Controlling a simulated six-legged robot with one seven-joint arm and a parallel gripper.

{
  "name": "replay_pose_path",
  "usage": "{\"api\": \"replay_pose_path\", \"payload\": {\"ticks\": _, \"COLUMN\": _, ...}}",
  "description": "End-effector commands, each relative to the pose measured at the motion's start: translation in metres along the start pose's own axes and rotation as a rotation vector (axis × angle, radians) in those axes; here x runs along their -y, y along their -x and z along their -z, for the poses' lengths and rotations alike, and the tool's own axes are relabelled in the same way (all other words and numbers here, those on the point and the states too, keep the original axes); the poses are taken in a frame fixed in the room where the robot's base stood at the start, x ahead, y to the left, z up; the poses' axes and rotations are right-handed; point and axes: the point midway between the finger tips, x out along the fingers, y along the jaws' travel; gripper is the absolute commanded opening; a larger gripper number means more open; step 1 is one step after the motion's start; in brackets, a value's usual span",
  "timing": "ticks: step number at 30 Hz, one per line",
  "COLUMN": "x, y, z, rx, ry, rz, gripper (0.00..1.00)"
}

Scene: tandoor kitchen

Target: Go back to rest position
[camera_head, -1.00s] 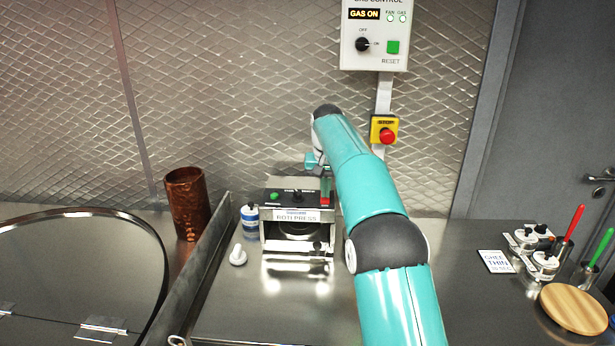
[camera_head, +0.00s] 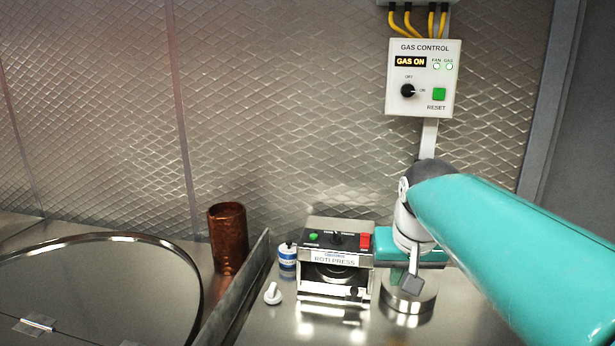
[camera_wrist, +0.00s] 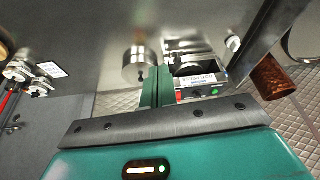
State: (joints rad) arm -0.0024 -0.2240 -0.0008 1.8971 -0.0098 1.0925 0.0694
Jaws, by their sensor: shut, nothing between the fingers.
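My gripper (camera_wrist: 157,80) is shut and empty, its teal fingers together in the wrist view. In the head view, my teal arm reaches in from the right. Its wrist bends down just right of the roti press (camera_head: 334,262). The fingers are close to the press; whether they touch it cannot be told. The press has a green button, a dark knob and a red switch on top, and it also shows in the wrist view (camera_wrist: 196,80). The gas control box (camera_head: 423,80) on the wall reads GAS ON.
A round steel container (camera_head: 408,303) stands right of the press, below my wrist. A white-and-blue jar (camera_head: 287,260) and a small white object (camera_head: 272,293) stand left of it. An upright metal divider (camera_head: 238,290) and a copper cup (camera_head: 228,240) are further left.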

Motion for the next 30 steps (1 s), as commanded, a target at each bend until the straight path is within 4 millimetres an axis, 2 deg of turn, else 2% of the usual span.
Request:
{"api": "replay_pose_path", "payload": {"ticks": 1, "x": -0.001, "y": 0.004, "z": -0.021, "rx": -0.013, "ry": 0.006, "rz": 0.002, "gripper": 0.0}}
{"api": "replay_pose_path", "payload": {"ticks": 5, "x": -0.004, "y": 0.003, "z": -0.071, "rx": -0.046, "ry": 0.023, "rz": 0.005, "gripper": 0.0}}
{"api": "replay_pose_path", "payload": {"ticks": 9, "x": -0.007, "y": -0.006, "z": -0.124, "rx": -0.079, "ry": 0.041, "rz": 0.009, "gripper": 0.0}}
{"api": "replay_pose_path", "payload": {"ticks": 12, "x": -0.009, "y": -0.015, "z": -0.156, "rx": -0.098, "ry": 0.052, "rz": 0.01, "gripper": 0.0}}
{"api": "replay_pose_path", "payload": {"ticks": 15, "x": -0.01, "y": -0.023, "z": -0.177, "rx": -0.111, "ry": 0.059, "rz": 0.011, "gripper": 0.0}}
{"api": "replay_pose_path", "payload": {"ticks": 19, "x": -0.011, "y": -0.028, "z": -0.188, "rx": -0.116, "ry": 0.063, "rz": 0.011, "gripper": 0.0}}
{"api": "replay_pose_path", "payload": {"ticks": 30, "x": -0.011, "y": -0.029, "z": -0.188, "rx": -0.115, "ry": 0.063, "rz": 0.011, "gripper": 0.0}}
